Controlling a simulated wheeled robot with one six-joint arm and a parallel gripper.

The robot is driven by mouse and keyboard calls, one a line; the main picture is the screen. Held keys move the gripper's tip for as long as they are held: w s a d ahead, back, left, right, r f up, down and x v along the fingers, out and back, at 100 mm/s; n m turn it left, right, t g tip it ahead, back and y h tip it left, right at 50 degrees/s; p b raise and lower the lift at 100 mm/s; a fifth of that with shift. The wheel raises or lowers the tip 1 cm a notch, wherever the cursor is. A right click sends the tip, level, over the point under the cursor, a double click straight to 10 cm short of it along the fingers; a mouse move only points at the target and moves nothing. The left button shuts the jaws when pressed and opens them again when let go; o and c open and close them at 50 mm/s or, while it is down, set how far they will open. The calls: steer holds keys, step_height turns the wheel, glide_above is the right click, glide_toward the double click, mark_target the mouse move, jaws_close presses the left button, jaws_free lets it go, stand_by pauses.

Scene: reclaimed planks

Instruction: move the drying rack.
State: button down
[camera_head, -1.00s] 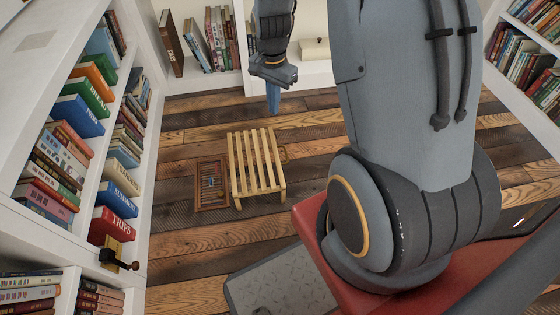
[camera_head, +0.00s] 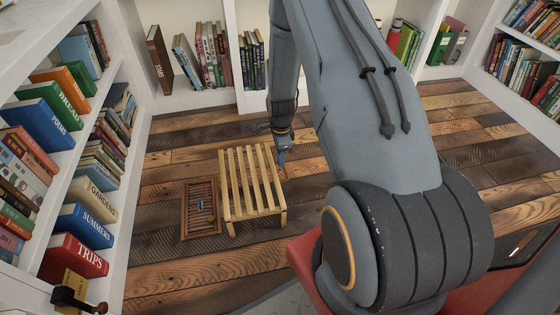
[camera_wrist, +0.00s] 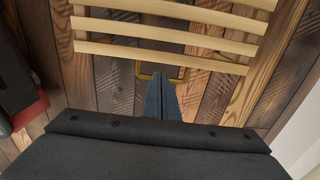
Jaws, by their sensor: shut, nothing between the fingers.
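The drying rack (camera_head: 248,181), low and made of pale wooden slats, stands on the plank floor in the head view. In the wrist view its slats (camera_wrist: 160,36) cross the top. A yellowish loop (camera_wrist: 140,70), like a handle, shows at its near side there. My gripper (camera_head: 282,158) is beside the rack's right side in the head view. In the wrist view its blue-grey fingers (camera_wrist: 162,98) are shut and empty, with their tips close to the loop. I cannot tell whether they touch it.
White bookshelves with books (camera_head: 80,258) line the left, back and right. The plank floor behind and right of the rack is clear.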

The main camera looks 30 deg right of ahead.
step_height(320, 180, down, 7)
steer(key=b, duration=0.2)
stand_by(0.4)
